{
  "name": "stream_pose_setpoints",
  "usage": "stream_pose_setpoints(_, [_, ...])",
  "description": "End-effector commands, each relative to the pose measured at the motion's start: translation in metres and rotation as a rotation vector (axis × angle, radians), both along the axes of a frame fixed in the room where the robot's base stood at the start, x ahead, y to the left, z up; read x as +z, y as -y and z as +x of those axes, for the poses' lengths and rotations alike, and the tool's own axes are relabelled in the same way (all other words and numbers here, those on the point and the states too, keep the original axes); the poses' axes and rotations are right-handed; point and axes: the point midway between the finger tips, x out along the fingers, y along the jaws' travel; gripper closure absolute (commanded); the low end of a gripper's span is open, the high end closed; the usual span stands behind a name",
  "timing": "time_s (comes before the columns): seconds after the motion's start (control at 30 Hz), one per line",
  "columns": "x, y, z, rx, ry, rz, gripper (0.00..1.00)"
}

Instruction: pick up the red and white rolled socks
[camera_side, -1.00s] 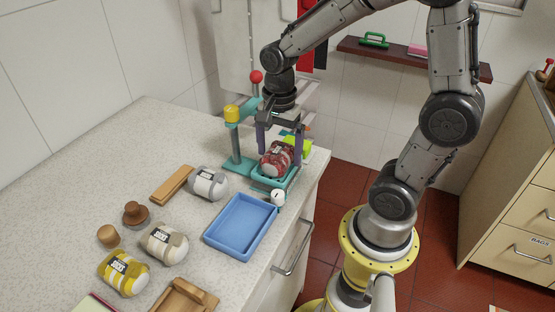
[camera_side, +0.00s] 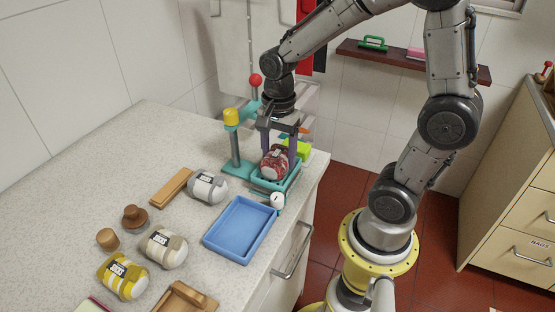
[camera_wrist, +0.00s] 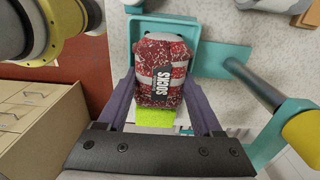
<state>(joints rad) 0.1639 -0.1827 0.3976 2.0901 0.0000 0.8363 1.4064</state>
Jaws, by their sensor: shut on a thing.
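The red and white rolled socks (camera_side: 274,163) sit at a small teal tray (camera_side: 290,181) near the far right corner of the counter. In the wrist view the socks (camera_wrist: 161,80) show a dark "SOCKS" label, and the teal tray (camera_wrist: 135,45) frames their far end. My gripper (camera_side: 277,152) points down with its purple fingers on either side of the socks, shut on them. In the wrist view my gripper (camera_wrist: 162,105) has a finger along each side. Whether the socks touch the tray floor is hidden.
A teal stand with a yellow top (camera_side: 231,117) and a red-ball post (camera_side: 255,80) are close to my gripper. A lime-green block (camera_side: 299,148) lies behind the socks. Grey-white socks (camera_side: 207,187), a blue tray (camera_side: 240,229) and a white roundish item (camera_side: 277,200) are nearer the camera.

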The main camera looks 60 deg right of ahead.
Motion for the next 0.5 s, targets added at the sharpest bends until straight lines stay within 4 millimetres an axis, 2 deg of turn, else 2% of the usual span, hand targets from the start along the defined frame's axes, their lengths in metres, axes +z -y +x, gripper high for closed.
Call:
stream_pose_setpoints(0.27, [0.014, 0.0, 0.001, 0.0, 0.005, -0.001, 0.93])
stream_pose_setpoints(0.4, [0.035, 0.0, 0.001, 0.0, 0.008, -0.001, 0.93])
stream_pose_setpoints(0.5, [0.052, -0.003, -0.016, 0.0, 0.009, -0.001, 0.93])
